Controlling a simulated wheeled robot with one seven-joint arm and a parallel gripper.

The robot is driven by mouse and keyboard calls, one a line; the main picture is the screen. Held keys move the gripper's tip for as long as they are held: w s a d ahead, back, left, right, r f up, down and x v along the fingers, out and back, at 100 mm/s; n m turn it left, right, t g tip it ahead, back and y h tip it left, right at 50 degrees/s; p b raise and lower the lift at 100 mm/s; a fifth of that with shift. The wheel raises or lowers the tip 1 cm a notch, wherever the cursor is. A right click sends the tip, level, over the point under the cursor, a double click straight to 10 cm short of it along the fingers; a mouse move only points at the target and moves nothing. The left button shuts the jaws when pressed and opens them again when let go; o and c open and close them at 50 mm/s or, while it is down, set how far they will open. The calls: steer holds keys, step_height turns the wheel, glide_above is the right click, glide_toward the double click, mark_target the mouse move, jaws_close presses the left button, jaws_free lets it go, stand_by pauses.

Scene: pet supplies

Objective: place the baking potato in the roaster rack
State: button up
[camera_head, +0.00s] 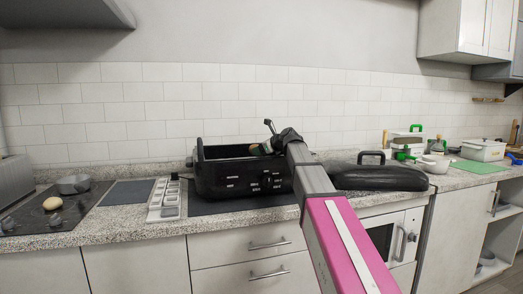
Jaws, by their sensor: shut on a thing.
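The black roaster (245,177) stands open on a dark mat on the counter, left of my arm. Its inside, with any rack, is mostly hidden behind its front wall. My gripper (265,146) is over the roaster's back right part, at about rim height in the picture. It is shut on a small tan-brown thing (256,149), which looks like the baking potato but is mostly hidden by the fingers. I cannot tell whether it touches the roaster.
A black lid (378,178) lies right of the roaster, close to my arm. A pale tray with compartments (165,199) is left of it. Several kitchen items crowd the right counter.

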steer(key=shift+f, duration=0.6)
steer(key=o, duration=1)
steer(key=shift+r, duration=0.1)
steer(key=shift+r, duration=0.3)
steer(key=v, duration=1.2)
steer(key=shift+r, duration=0.2)
